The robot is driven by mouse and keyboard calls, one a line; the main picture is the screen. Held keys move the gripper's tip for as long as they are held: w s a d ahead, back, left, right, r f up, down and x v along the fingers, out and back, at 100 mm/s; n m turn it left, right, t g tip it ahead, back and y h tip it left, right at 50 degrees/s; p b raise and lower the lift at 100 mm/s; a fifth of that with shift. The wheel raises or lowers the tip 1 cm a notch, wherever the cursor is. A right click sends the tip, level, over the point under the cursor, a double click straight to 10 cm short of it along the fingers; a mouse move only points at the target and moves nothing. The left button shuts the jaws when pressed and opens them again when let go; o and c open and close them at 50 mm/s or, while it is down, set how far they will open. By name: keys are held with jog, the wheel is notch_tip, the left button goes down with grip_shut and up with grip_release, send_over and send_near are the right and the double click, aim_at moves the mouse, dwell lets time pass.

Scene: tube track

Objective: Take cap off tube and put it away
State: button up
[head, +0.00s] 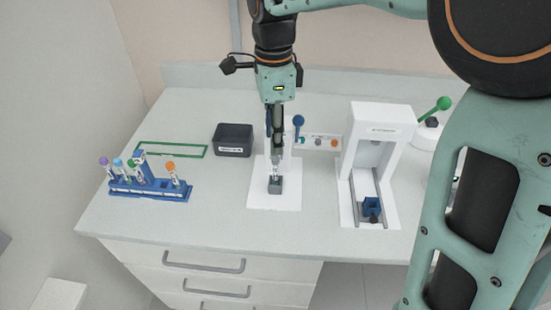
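My gripper (275,166) points straight down over a small dark grey holder (275,187) on a white base plate (287,201). A thin, clear tube seems to stand in the holder just under the fingertips; the fingers hide its top, and I cannot see a cap there. I cannot tell whether the fingers are open or shut. To the left, a blue rack (152,188) holds several upright tubes with purple, light blue, green and orange caps. A black open bin (233,140) with a white label stands behind and left of my gripper.
A blue-knobbed lever (299,121) and small panel (320,142) are behind my gripper. A green-knobbed lever (443,104) is far right. A green frame (172,150) lies at left. The front counter is clear.

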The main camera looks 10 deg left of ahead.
aim_at(275, 158)
jog(key=shift+s+d+f, duration=0.15)
jog(key=shift+f, duration=2.55)
jog(key=shift+c, duration=0.5)
jog(key=c, duration=0.7)
